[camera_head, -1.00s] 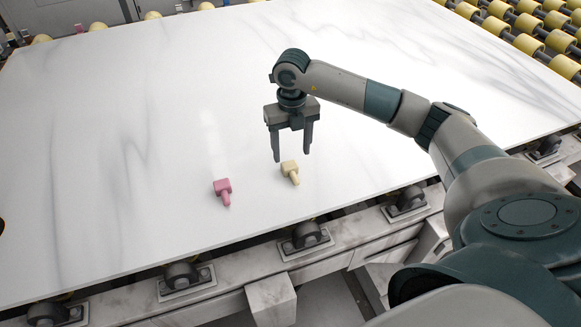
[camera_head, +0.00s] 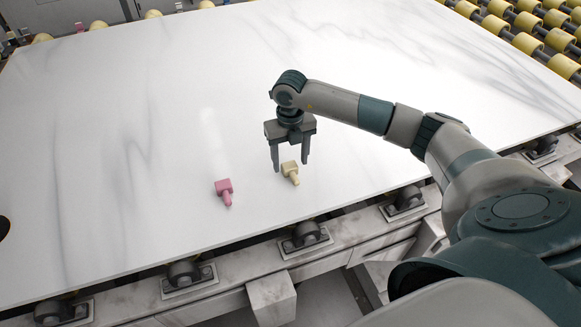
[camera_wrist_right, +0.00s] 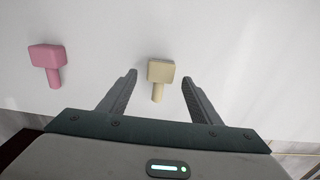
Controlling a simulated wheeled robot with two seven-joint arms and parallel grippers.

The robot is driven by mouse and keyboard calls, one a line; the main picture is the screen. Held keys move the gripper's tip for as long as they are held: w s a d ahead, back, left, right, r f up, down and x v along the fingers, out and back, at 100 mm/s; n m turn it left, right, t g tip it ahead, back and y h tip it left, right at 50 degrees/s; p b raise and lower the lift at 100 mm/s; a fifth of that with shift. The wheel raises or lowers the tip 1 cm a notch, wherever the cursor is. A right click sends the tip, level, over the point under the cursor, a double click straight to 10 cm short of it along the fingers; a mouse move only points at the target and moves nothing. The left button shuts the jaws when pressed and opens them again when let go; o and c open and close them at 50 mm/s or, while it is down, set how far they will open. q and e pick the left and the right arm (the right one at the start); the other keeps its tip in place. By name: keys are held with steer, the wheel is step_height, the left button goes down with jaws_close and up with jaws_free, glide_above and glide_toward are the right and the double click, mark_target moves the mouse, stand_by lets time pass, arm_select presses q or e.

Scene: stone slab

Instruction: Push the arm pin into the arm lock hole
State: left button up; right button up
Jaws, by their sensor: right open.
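Two small pins with block heads and round stems lie on the white stone slab (camera_head: 400,70). The yellow pin (camera_head: 290,170) is close to my right gripper (camera_head: 290,168). The pink pin (camera_head: 223,190) lies to its left. My right gripper is open, pointing down at the yellow pin. In the right wrist view, the yellow pin (camera_wrist_right: 160,76) shows between the two open fingers (camera_wrist_right: 160,85), apart from both, and the pink pin (camera_wrist_right: 47,62) is outside them at left. I cannot tell which is the arm pin. No lock hole is recognisable. My left gripper is out of view.
Yellow rollers (camera_head: 515,30) run along the back right. Grey roller mounts (camera_head: 305,236) line the slab's front edge. A dark round opening (camera_head: 3,228) shows at the left edge. The slab around the pins is clear.

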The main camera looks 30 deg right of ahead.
steer(key=shift+f, duration=0.8)
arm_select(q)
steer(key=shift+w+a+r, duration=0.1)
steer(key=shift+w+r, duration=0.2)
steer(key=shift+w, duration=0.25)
arm_select(e)
steer(key=c, duration=1.3)
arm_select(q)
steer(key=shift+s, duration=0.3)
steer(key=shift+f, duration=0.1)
